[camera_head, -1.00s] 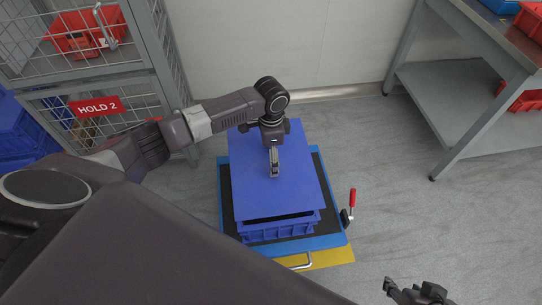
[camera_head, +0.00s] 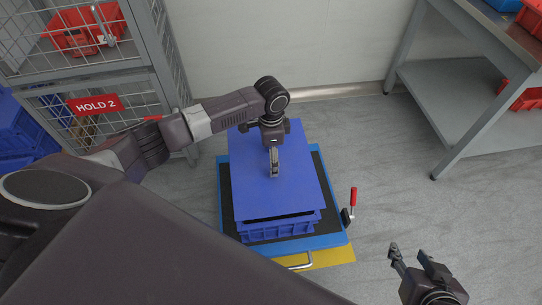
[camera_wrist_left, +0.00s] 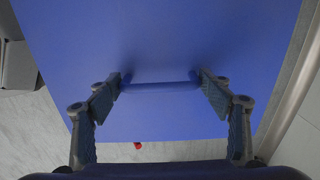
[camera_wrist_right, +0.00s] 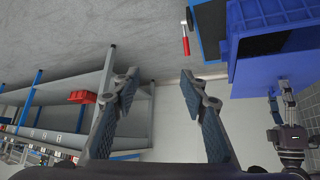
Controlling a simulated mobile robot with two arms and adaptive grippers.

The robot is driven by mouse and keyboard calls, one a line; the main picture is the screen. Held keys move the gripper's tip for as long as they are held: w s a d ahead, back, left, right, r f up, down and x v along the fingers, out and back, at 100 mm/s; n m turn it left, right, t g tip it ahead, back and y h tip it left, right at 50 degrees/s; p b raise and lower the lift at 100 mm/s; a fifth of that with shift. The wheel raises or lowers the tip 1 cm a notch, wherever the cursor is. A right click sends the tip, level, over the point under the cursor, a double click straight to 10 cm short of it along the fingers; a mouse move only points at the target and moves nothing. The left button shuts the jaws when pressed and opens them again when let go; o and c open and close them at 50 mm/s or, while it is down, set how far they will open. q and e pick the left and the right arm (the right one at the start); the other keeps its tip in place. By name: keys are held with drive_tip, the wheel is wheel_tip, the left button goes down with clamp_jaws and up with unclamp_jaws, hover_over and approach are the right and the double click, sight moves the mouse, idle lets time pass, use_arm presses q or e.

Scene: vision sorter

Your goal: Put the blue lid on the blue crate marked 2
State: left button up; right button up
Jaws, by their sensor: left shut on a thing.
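The flat blue lid (camera_head: 285,185) lies level over the blue crate (camera_head: 285,232) and hides its inside. A dark gap shows between the lid's front edge and the crate's rim; whether the lid touches the crate elsewhere I cannot tell. My left gripper (camera_head: 274,172) is above the lid. In the left wrist view its fingers (camera_wrist_left: 160,86) are closed on the lid's blue bar handle (camera_wrist_left: 160,87). My right gripper (camera_head: 412,262) is empty, its fingers apart, at the lower right; it also shows open in the right wrist view (camera_wrist_right: 160,75). No number 2 shows on the crate.
The crate stands on a blue-framed trolley (camera_head: 335,225) with a black top, a red-handled clamp (camera_head: 352,200) and a front handle. A wire cage signed HOLD 2 (camera_head: 96,104) stands left. A grey bench (camera_head: 465,95) stands right. The floor between is clear.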

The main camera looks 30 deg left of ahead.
use_arm(q)
drive_tip(key=shift+f+b, duration=0.25)
drive_tip(key=shift+b, duration=0.05)
drive_tip(key=shift+f+b, duration=0.35)
drive_tip(key=shift+b, duration=0.05)
drive_tip(key=shift+f+b, duration=0.2)
drive_tip(key=shift+b, duration=0.1)
drive_tip(key=shift+f+b, duration=0.35)
drive_tip(key=shift+b, duration=0.05)
use_arm(e)
drive_tip(key=shift+w+a+r+t+y, duration=1.1)
drive_tip(key=shift+w+a+r+t, duration=0.85)
drive_tip(key=shift+w+r+t, duration=3.15)
use_arm(q)
drive_tip(key=shift+f+b, duration=0.35)
drive_tip(key=shift+b, duration=0.05)
drive_tip(key=shift+f+b, duration=0.35)
drive_tip(key=shift+b, duration=0.1)
drive_tip(key=shift+f+b, duration=0.4)
drive_tip(key=shift+b, duration=0.05)
drive_tip(key=shift+f, duration=0.85)
use_arm(e)
drive_tip(key=s+a+r+t+y, duration=0.1)
drive_tip(key=s+r+t+y, duration=0.1)
drive_tip(key=r, duration=1.4)
drive_tip(key=shift+s+a+n+t+y, duration=0.15)
drive_tip(key=shift+s+n+t+y, duration=0.35)
drive_tip(key=shift+t, duration=0.6)
drive_tip(key=shift+s+r, duration=0.1)
